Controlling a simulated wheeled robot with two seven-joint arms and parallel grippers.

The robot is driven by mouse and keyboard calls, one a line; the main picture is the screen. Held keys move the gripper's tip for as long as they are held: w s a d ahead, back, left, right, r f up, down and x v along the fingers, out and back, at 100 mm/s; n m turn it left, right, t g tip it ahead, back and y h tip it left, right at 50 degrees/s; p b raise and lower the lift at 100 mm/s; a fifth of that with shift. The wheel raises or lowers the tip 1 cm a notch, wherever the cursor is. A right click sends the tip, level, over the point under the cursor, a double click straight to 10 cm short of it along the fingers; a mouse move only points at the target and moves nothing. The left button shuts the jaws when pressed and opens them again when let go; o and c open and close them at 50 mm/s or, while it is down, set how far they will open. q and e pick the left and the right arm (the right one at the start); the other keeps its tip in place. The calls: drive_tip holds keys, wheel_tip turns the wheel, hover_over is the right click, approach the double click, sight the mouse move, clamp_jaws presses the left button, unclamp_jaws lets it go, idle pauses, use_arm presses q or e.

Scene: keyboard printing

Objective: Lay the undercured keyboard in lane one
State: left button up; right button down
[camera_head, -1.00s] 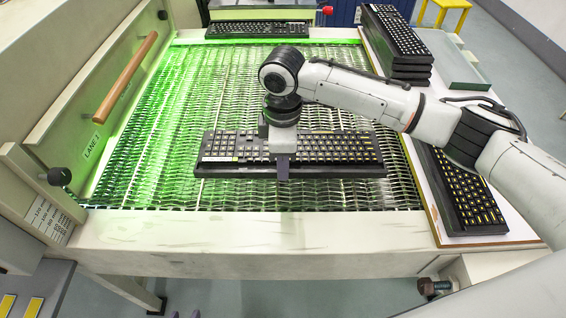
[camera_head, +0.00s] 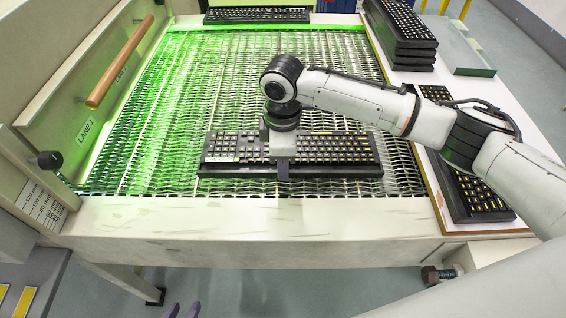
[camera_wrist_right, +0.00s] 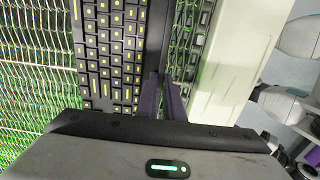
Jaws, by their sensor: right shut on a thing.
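A black keyboard with yellow-marked keys (camera_head: 345,148) lies level over the near part of the green-lit mesh belt (camera_head: 190,95). My right gripper (camera_head: 282,172) is shut on its near long edge, about the middle. In the right wrist view the keyboard (camera_wrist_right: 112,50) lies left of the fingers (camera_wrist_right: 163,95). I cannot tell whether it touches the mesh. The LANE 1 label (camera_head: 88,131) is on the left side wall; the keyboard is right of it. Two purple fingertips of my left gripper (camera_head: 184,311) show apart and empty at the bottom edge.
Another keyboard (camera_head: 257,15) lies across the belt's far end. A keyboard stack (camera_head: 402,38) and a single keyboard (camera_head: 478,198), partly behind my right arm, are on the right side board (camera_head: 520,165). A wooden handle bar (camera_head: 120,62) is at left. Mesh left and beyond the held keyboard is clear.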

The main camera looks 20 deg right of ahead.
drive_tip(key=shift+f, duration=0.3)
idle(0.8)
drive_tip(key=c, duration=1.8)
unclamp_jaws()
wheel_tip(320, 180, up, 2)
drive_tip(key=p, duration=0.3)
drive_tip(key=shift+r, duration=0.2)
drive_tip(key=shift+r+p, duration=0.5)
drive_tip(key=shift+r, duration=1.75)
